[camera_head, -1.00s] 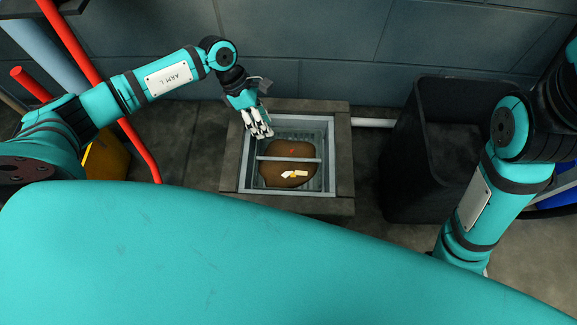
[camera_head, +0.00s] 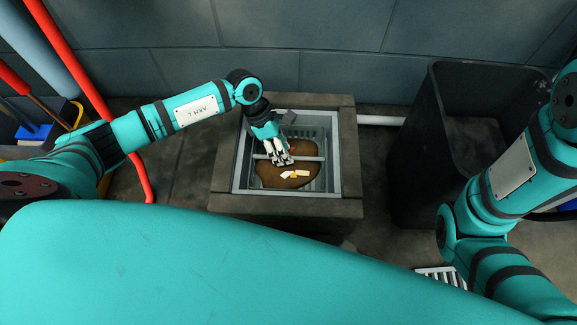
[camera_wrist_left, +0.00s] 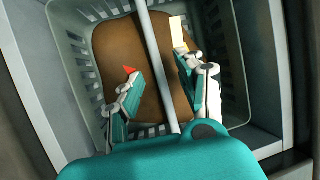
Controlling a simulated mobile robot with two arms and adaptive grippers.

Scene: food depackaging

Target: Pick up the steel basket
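The steel basket (camera_head: 327,133) is grey with slotted walls and sits inside a square framed pit in the floor. A thin bar handle (camera_head: 312,159) crosses its top. Brown matter (camera_head: 275,178) with a few pale and red bits lies inside. My left gripper (camera_head: 281,160) is over the basket, pointing down at the handle. In the left wrist view, the basket wall (camera_wrist_left: 78,58) surrounds the brown matter, and the handle (camera_wrist_left: 153,55) runs between the two spread fingers of my left gripper (camera_wrist_left: 157,72). Both fingers look apart from the bar.
A dark stone rim (camera_head: 348,170) frames the pit. A tall black bin (camera_head: 425,150) stands to the right, with a white pipe (camera_head: 381,120) between. A tiled wall (camera_head: 345,50) is behind. A red pole (camera_head: 72,65) leans at the left.

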